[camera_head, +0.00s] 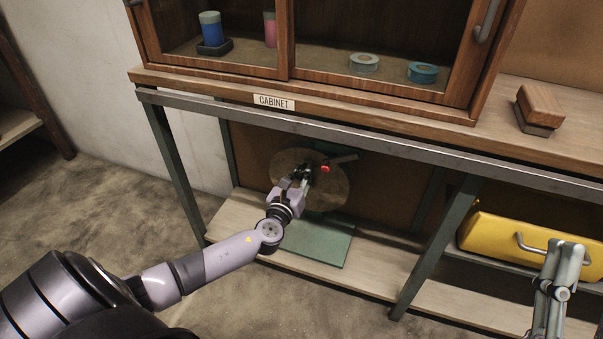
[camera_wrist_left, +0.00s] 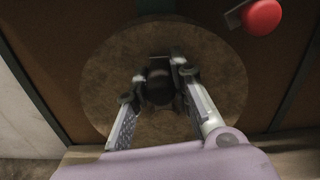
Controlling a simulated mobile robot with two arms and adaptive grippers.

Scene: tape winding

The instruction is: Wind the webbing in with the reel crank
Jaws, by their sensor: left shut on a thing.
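The reel (camera_head: 333,190) is a round brown disc under the cabinet bench, above a green base plate (camera_head: 335,245). It also shows face-on in the left wrist view (camera_wrist_left: 105,80). My left gripper (camera_head: 303,176) is in front of the disc. Its two fingers are shut on a dark knob (camera_wrist_left: 159,88), which appears to be the crank's handle, in front of the disc's middle. The gripper hides part of the disc and crank. I cannot make out the webbing. My right gripper (camera_head: 562,262) is at the lower right, far from the reel; its finger opening is unclear.
A red knob (camera_head: 325,169) sits close right of my left gripper. The bench edge (camera_head: 370,136) runs above the reel. Green legs (camera_head: 437,245) stand either side. A yellow drawer or box (camera_head: 500,240) is at the right. A wooden block (camera_head: 541,103) lies on top.

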